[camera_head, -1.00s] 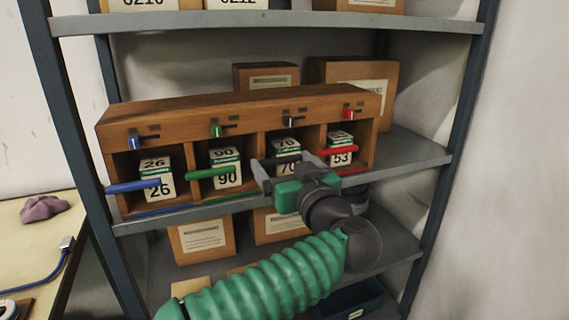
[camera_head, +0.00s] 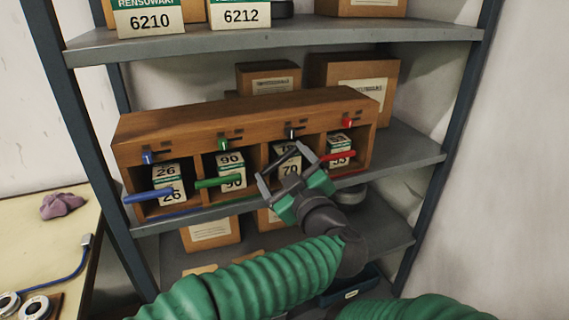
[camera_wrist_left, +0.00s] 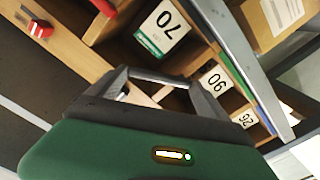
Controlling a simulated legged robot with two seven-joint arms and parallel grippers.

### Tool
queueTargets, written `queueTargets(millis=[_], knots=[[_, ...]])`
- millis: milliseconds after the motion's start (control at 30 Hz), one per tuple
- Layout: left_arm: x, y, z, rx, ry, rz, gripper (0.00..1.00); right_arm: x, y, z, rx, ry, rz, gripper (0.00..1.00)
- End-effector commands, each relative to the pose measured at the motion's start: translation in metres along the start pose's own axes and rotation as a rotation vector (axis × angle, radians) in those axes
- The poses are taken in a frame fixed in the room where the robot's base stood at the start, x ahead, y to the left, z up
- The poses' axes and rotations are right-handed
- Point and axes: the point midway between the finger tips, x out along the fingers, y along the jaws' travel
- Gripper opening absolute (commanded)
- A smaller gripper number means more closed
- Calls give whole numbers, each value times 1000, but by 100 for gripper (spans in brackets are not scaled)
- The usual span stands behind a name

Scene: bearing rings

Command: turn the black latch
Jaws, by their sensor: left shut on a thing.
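The black latch (camera_head: 284,158) is a bar in front of the third compartment of the wooden rack (camera_head: 250,115). It is tilted, its right end higher. My left gripper (camera_head: 284,168) is at this bar, its fingers spread to either end and shut on it. In the wrist view the left gripper (camera_wrist_left: 162,82) spans a dark bar between its fingertips, in front of the box marked 70 (camera_wrist_left: 163,27). The 70 box (camera_head: 290,168) is partly hidden by the bar and gripper. My right gripper is not in view.
Blue (camera_head: 150,196), green (camera_head: 218,182) and red (camera_head: 338,156) bars cross the other compartments, with numbered boxes behind them. Small coloured knobs sit above. A shelf (camera_head: 280,38) with boxes is overhead. A table (camera_head: 60,240) is at left.

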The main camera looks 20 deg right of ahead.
Motion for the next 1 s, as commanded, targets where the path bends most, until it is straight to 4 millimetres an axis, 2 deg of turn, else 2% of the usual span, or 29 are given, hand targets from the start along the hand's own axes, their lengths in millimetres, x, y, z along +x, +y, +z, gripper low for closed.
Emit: queueTargets(millis=[600,633,700,1000], knots=[[-1,-2,4,-54,-12,-1,16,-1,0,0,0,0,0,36],[-1,-2,4,-54,-12,-1,90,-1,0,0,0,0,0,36],[-1,-1,4,-54,-11,-1,99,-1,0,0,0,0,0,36],[0,0,0,-55,-5,0,100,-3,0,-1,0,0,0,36]])
